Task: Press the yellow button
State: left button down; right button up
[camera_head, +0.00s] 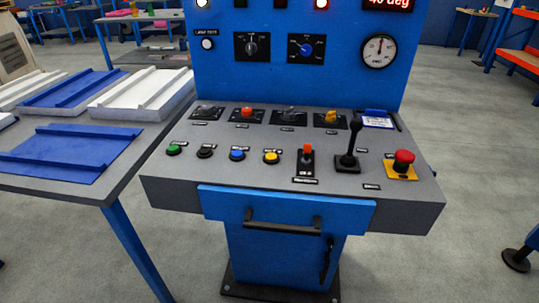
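The yellow button (271,157) is a small round cap on the sloping grey top of the control panel (215,190). It sits in a row with a green button (174,149), a black button (206,152) and a blue button (237,155) to its left. A switch with a red-orange tip (307,154) stands just to its right. Nothing covers the yellow button. Neither of my grippers shows in the head view.
A black joystick (351,146) and a red mushroom button (403,160) stand further right. Several rotary knobs line the back of the panel, below the upright blue board (330,80). A table (125,165) with blue and white trays adjoins at left.

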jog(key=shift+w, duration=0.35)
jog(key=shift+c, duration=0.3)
